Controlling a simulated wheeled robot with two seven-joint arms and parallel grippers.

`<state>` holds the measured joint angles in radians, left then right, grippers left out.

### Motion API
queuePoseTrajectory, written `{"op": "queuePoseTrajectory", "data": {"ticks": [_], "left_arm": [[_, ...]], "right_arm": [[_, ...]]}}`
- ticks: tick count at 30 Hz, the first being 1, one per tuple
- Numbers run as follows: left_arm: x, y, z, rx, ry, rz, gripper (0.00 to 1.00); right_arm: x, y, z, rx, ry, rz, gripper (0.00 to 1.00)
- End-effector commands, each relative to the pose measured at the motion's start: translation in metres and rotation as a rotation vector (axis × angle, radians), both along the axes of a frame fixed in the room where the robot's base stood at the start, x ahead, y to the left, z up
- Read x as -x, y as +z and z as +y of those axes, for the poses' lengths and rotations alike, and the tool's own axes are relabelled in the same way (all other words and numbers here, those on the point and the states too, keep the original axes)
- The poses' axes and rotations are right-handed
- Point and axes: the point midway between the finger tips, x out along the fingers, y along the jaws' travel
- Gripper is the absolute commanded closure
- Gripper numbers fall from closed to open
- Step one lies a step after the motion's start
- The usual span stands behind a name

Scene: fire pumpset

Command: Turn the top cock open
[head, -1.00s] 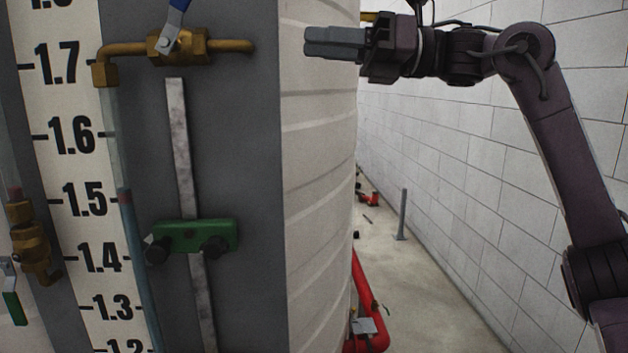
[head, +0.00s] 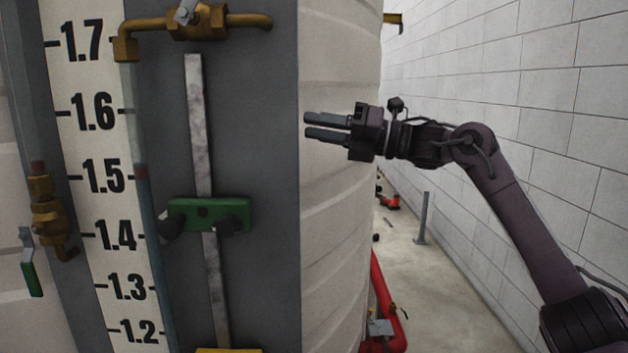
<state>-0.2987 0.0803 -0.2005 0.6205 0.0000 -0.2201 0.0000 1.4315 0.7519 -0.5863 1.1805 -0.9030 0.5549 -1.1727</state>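The top cock (head: 200,22) is a brass valve on the brass pipe at the top of the level gauge. Its pipe bends down at the left into the sight tube. A grey metal piece shows on the valve's front; the rest of its handle is cut off by the top edge of the head view. My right gripper (head: 306,125) is to the right of and below the cock, well apart from it, in front of the white tank. Its two dark fingers point left with a narrow gap between them and nothing held. My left gripper is not in view.
A green clamp (head: 210,214) with dark knobs sits on the metal strip below the cock. Another brass valve (head: 47,218) with a green lever is at left. The white tank (head: 342,240) and block wall (head: 470,60) flank a red pipe (head: 388,300).

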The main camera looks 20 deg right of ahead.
Motion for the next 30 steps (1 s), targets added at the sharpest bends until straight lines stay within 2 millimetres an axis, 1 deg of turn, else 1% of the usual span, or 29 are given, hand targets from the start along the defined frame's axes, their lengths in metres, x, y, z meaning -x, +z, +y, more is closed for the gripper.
{"op": "queuePoseTrajectory", "data": {"ticks": [1,3,9,15,18,21,30], "left_arm": [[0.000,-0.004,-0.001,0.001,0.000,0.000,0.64],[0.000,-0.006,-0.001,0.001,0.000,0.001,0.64],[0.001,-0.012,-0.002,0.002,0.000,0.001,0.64],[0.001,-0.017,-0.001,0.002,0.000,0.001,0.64],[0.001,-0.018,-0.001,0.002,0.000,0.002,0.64],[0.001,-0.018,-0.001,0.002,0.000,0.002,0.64],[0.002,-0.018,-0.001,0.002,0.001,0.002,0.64]], "right_arm": [[-0.006,-0.012,0.000,-0.014,-0.005,0.023,0.71],[-0.013,-0.025,0.000,-0.032,-0.012,0.054,0.71],[-0.031,-0.059,0.000,-0.078,-0.035,0.132,0.71],[-0.045,-0.086,-0.001,-0.116,-0.056,0.196,0.71],[-0.049,-0.095,-0.001,-0.128,-0.061,0.216,0.71],[-0.051,-0.100,-0.001,-0.135,-0.065,0.227,0.71],[-0.052,-0.101,-0.001,-0.138,-0.067,0.232,0.71]]}}
